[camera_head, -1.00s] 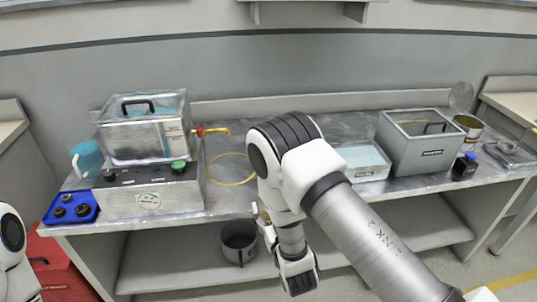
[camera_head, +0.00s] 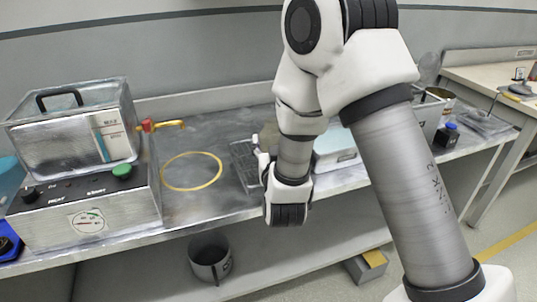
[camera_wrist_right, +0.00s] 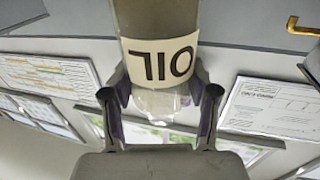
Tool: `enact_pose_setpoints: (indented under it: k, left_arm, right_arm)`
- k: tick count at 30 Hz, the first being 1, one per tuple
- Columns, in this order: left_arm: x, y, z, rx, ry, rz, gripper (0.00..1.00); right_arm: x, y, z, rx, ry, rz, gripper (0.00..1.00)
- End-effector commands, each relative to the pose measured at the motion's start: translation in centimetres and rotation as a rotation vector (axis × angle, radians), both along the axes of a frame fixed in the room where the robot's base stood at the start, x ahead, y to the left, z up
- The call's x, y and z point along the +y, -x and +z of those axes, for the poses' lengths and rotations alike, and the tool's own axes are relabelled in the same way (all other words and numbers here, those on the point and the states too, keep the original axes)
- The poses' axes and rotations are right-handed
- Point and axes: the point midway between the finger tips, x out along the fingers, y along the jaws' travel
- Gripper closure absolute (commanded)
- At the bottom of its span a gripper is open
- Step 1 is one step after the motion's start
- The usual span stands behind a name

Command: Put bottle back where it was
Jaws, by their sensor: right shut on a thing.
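The bottle (camera_wrist_right: 160,50) is clear with a cream label reading OIL, upside down in the right wrist view. My right gripper (camera_wrist_right: 160,95) is shut on it, one finger on each side. In the head view my right gripper (camera_head: 264,165) is over the worktop, partly hidden by my own wrist. Only a small brownish part of the bottle (camera_head: 269,138) seems to show there. A gold ring (camera_head: 192,187) lies flat on the worktop left of the gripper. A dark grid tray (camera_head: 243,165) lies just beside the gripper. My left gripper is out of view.
A boxy metal heater unit (camera_head: 85,205) with a lidded bath and red-and-yellow tap stands at the left. A pale-blue tray (camera_head: 335,150) and a grey box (camera_head: 428,115) are at the right, partly behind my arm. A dark pot (camera_head: 210,258) stands on the lower shelf.

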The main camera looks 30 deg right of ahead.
Motion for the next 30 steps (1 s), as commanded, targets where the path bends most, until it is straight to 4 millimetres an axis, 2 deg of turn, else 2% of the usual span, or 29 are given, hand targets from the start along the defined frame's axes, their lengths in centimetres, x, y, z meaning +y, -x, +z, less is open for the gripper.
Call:
enact_pose_setpoints:
  k: [1, 6, 12, 15, 18, 28, 29, 30]
  left_arm:
    - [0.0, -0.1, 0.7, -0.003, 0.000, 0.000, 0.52]
    - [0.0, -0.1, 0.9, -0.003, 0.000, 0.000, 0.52]
    - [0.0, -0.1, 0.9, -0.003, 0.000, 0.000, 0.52]
    - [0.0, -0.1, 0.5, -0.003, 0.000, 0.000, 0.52]
    - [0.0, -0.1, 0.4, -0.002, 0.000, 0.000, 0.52]
    - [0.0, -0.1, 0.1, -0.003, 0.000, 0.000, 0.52]
    - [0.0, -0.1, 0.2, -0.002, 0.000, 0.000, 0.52]
    - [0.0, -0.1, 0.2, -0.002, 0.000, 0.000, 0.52]
  right_arm:
    - [-0.8, -1.3, 0.4, -0.004, -0.006, -0.005, 0.85]
    - [-3.0, -5.1, 0.0, -0.004, -0.001, -0.003, 0.85]
    - [-4.1, -7.3, -0.4, -0.003, 0.001, -0.002, 0.85]
    - [-4.0, -7.1, -2.8, 0.003, 0.002, 0.000, 0.85]
    - [-3.9, -7.1, -3.9, 0.001, 0.002, 0.001, 0.85]
    - [-3.9, -7.0, -4.3, -0.001, 0.000, 0.000, 0.85]
    - [-3.9, -7.0, -4.2, -0.001, 0.000, 0.000, 0.30]
    - [-3.9, -7.0, -4.2, -0.001, 0.000, 0.000, 0.16]
